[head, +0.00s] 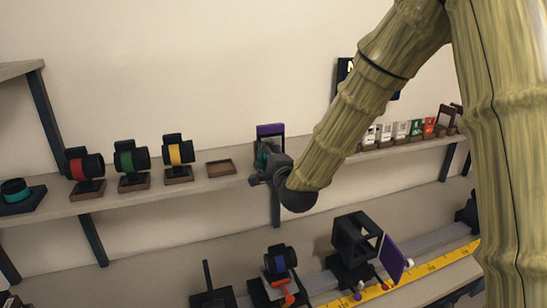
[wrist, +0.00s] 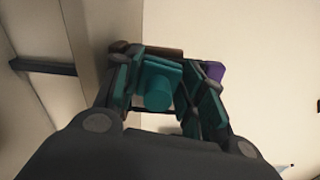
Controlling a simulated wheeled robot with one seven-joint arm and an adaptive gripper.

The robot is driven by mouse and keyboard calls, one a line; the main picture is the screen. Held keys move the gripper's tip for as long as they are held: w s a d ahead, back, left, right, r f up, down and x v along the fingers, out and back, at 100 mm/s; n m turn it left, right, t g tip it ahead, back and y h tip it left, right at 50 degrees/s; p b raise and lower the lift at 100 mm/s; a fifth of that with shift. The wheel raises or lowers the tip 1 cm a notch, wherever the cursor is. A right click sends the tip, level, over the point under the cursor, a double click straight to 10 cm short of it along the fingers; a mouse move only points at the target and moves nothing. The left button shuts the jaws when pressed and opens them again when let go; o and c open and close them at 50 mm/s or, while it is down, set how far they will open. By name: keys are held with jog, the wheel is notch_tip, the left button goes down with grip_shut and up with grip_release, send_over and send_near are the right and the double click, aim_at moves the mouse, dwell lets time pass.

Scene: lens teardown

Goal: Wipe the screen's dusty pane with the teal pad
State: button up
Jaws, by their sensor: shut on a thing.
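The screen (head: 270,130) stands upright on the upper shelf, with a purple top bar and a frame below it. My gripper (head: 265,168) is in front of it and covers most of its pane, so the dust cannot be made out. The gripper is shut on the teal pad (head: 262,154), which shows as a small teal patch close to the screen. In the wrist view the teal pad (wrist: 158,88), with a round knob, sits between the fingers. A purple part of the screen (wrist: 216,72) shows just beyond the right finger. Whether pad and pane touch cannot be told.
On the upper shelf left of the screen are an empty wooden tray (head: 221,168) and lens units with yellow (head: 178,153), green (head: 130,159) and red (head: 83,166) bands. Small cards (head: 400,131) stand to the right. The lower bench holds a black cage (head: 355,241) and a purple panel (head: 393,259).

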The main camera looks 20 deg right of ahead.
aim_at(282, 146)
jog(key=shift+a+r, duration=0.1)
jog(key=shift+a, duration=0.3)
jog(key=shift+r, duration=0.4)
jog(key=shift+d, duration=1.8)
jog(key=shift+d, duration=0.1)
jog(key=shift+w+d+b, duration=0.15)
jog(key=shift+d+b, duration=0.35)
jog(key=shift+d, duration=1.15)
jog(key=shift+a, duration=0.1)
